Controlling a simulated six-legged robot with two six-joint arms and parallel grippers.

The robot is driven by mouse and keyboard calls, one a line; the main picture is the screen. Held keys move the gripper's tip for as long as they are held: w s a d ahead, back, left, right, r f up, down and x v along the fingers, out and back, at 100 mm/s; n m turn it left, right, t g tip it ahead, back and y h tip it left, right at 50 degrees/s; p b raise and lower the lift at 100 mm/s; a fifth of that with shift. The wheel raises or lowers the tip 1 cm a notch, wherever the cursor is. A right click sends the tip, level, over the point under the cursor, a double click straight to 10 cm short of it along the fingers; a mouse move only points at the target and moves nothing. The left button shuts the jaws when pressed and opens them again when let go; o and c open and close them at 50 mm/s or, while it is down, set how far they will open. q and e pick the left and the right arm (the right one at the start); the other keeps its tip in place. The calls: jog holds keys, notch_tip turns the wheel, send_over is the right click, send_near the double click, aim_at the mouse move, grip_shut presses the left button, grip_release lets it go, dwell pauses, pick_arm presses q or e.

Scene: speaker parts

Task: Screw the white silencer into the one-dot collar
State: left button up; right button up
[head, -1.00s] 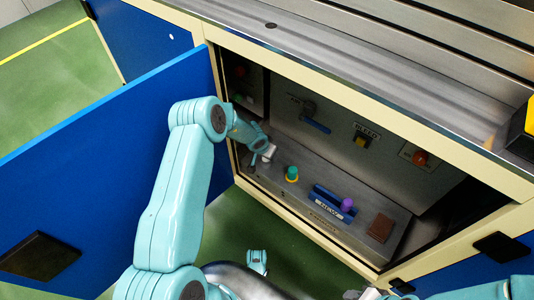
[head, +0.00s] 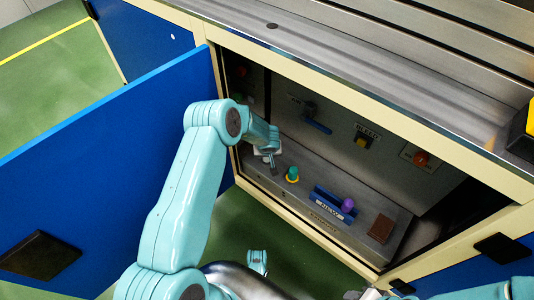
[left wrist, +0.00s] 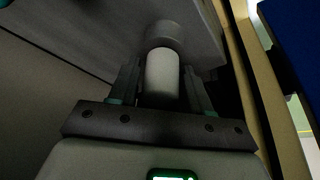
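My left gripper (head: 272,168) is inside the open cabinet at the left end of its shelf. In the left wrist view a white cylinder, the white silencer (left wrist: 162,78), stands between my two fingers, which appear shut on it. A wider pale grey-white round part (left wrist: 165,36) shows at its far end; I cannot tell whether it belongs to the silencer or is a separate collar. No dot mark is readable. My right arm (head: 490,290) enters at the bottom right; its gripper is at most a sliver at the bottom edge.
Switches line the back wall. The open blue door (head: 110,180) is left, the cabinet's top edge above.

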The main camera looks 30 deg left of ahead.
pick_arm(q)
jog(key=c, duration=0.4)
jog(key=shift+o, duration=0.2)
jog(key=m+h, duration=0.1)
jog(key=m, duration=0.2)
jog(key=shift+t, duration=0.3)
jog(key=m, duration=0.1)
jog(key=m+h, duration=0.1)
jog(key=m, duration=0.2)
jog(key=shift+d+h, duration=0.25)
jog(key=shift+h, duration=0.15)
jog(key=o, duration=0.6)
jog(key=n+y, duration=0.1)
jog(key=n, duration=0.2)
jog(key=shift+a, duration=0.1)
jog(key=n+y, duration=0.1)
jog(key=n, duration=0.3)
jog(key=shift+a+y, duration=0.15)
jog(key=shift+y, duration=0.25)
